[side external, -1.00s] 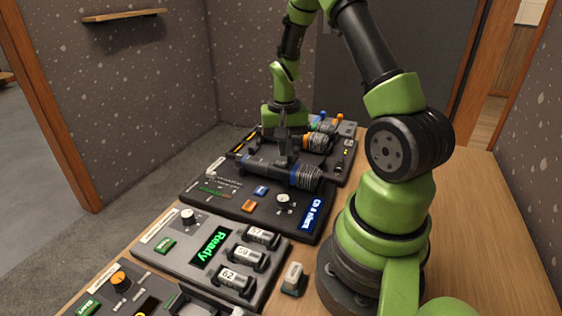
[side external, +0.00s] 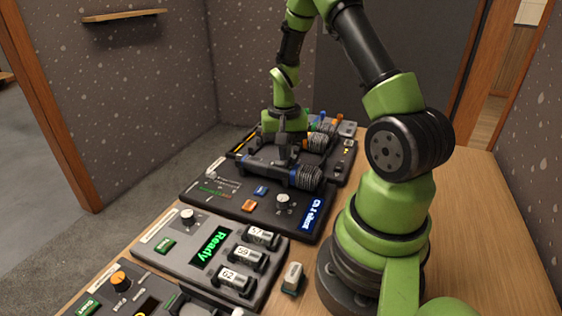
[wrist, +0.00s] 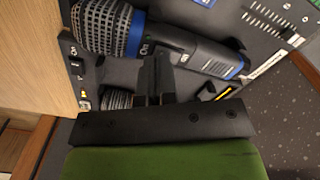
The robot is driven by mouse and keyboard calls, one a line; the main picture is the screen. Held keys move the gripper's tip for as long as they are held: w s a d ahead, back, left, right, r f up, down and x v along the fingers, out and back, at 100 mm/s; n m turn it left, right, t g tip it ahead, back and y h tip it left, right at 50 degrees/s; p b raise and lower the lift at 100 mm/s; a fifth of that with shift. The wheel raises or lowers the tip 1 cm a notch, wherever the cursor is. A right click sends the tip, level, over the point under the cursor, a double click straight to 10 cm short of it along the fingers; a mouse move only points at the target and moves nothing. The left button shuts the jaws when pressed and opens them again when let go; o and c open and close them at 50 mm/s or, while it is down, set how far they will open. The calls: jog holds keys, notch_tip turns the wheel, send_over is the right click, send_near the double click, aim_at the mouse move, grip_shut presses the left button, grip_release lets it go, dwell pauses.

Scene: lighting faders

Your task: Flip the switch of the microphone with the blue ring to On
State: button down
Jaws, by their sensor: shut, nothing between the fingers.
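The microphone with the blue ring (side external: 307,177) lies on its side on a dark panel, its grille to the right in the side view. In the wrist view this microphone (wrist: 215,57) lies across the top, grille at left, with small white lettering on its dark body. My gripper (side external: 284,160) is shut and empty, pointing down at the middle of the body. In the wrist view my gripper's fingertips (wrist: 158,62) are at the near side of the body, beside the lettering. The switch is not clearly visible; the fingers may cover it. Contact cannot be told.
A microphone with an orange ring (side external: 319,140) lies just behind, partly hidden by my gripper. The dark panel (side external: 228,207) holds a knob, orange and blue buttons and a blue display (side external: 311,212). A grey panel (side external: 177,238) with a green "Ready" display is nearer the camera.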

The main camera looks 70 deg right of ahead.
jog(key=shift+f, duration=0.6)
jog(key=shift+r, duration=3.55)
jog(key=s+a+r+n+t, duration=0.2)
jog(key=a+r+n+t, duration=0.3)
jog(key=a+r, duration=1)
jog(key=s+a+r+n+t+y, duration=0.2)
jog(key=s+a+n, duration=0.1)
jog(key=s+a, duration=0.3)
jog(key=shift+s+a, duration=0.2)
jog(key=shift+s, duration=0.15)
